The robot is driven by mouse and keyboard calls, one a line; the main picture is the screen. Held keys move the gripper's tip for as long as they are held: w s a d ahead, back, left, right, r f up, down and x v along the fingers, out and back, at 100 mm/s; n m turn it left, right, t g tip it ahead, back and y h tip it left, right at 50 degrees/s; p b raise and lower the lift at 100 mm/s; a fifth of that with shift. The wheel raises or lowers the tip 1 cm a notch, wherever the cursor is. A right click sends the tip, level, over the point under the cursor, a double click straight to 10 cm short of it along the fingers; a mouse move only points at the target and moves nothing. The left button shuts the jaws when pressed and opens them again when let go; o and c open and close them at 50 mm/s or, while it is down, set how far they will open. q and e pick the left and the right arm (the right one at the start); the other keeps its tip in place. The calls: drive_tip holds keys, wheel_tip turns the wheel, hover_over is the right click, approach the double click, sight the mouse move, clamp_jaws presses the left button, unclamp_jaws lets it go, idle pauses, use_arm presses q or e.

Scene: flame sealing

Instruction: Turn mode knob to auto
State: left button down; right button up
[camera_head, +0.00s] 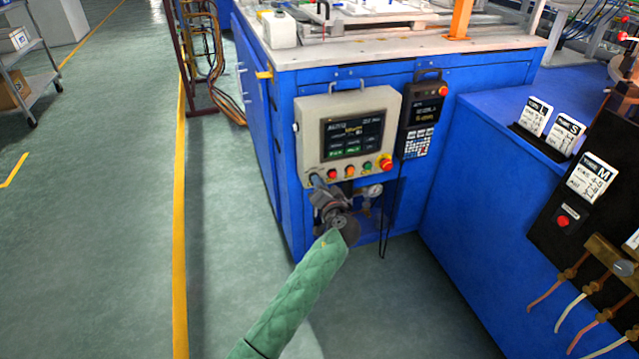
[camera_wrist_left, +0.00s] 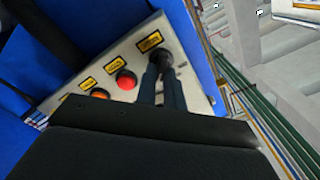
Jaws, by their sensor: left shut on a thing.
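The mode knob is the black knob (camera_wrist_left: 165,58) at the end of the button row in the left wrist view, under a yellow label. My left gripper (camera_wrist_left: 160,70) has its two dark fingers shut on it. In the head view my left gripper (camera_head: 318,182) reaches the lower left corner of the grey control panel (camera_head: 309,120), and the knob is hidden behind it there. I cannot read the knob's position. The panel's screen (camera_head: 352,134) is lit. My right gripper is not in view.
A red button (camera_head: 333,173) sits just right of my left gripper, with more buttons and a red emergency stop (camera_head: 386,163) further along. A keypad pendant (camera_head: 420,118) hangs right of the panel. A gauge (camera_head: 375,191) is below. The floor at left is open.

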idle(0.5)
use_arm(q)
drive_tip(key=c, duration=1.5)
unclamp_jaws()
drive_tip(key=v, duration=0.8)
drive_tip(key=shift+w+m, duration=0.1)
drive_tip(key=shift+m, duration=0.2)
